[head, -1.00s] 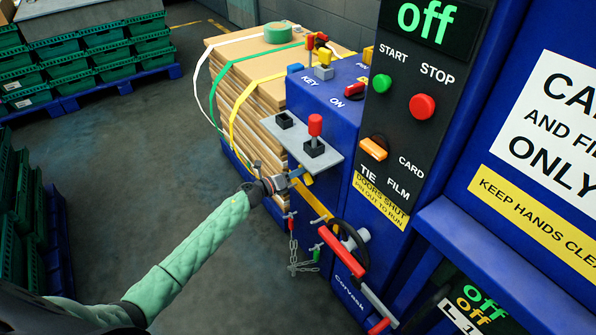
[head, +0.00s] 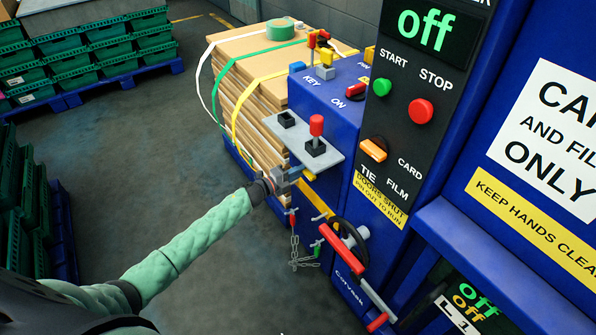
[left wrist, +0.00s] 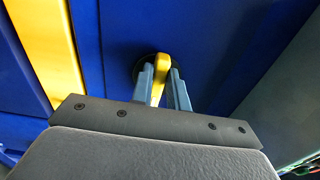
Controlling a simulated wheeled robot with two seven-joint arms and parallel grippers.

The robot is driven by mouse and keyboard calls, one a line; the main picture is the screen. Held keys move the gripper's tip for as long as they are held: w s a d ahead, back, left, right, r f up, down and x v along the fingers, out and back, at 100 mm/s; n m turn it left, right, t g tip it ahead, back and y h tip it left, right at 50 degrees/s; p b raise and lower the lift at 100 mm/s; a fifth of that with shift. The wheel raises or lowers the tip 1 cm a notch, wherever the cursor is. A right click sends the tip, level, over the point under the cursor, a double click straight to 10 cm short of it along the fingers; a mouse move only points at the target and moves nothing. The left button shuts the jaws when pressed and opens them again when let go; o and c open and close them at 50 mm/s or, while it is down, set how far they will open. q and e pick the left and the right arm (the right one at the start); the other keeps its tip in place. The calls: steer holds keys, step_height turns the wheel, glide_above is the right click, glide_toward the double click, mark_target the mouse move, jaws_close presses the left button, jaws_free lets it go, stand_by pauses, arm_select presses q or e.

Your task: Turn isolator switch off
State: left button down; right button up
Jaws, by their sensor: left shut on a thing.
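A yellow switch handle (left wrist: 159,73) on a round black base (left wrist: 142,70) stands on the blue machine side in the left wrist view. My left gripper's fingers (left wrist: 160,88) are shut on it, one on each side. In the head view my left gripper (head: 290,178) is just under the grey shelf of the blue machine (head: 328,118). Only a little yellow (head: 309,175) shows there beside the fingers. No label for this handle is readable. My right gripper is not in view.
The grey shelf (head: 290,138) with a red-topped lever (head: 316,127) juts out just above my left gripper. A chain (head: 296,255) and a red-handled wheel (head: 343,250) are below right. Strapped cardboard (head: 250,100) stands behind.

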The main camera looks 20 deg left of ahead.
arm_select(q)
steer(key=shift+w+a, duration=0.1)
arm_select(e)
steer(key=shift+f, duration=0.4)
arm_select(q)
steer(key=c, duration=1.4)
jaws_free()
steer(key=shift+f, duration=0.1)
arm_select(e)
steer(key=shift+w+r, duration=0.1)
arm_select(q)
steer(key=shift+o, duration=0.2)
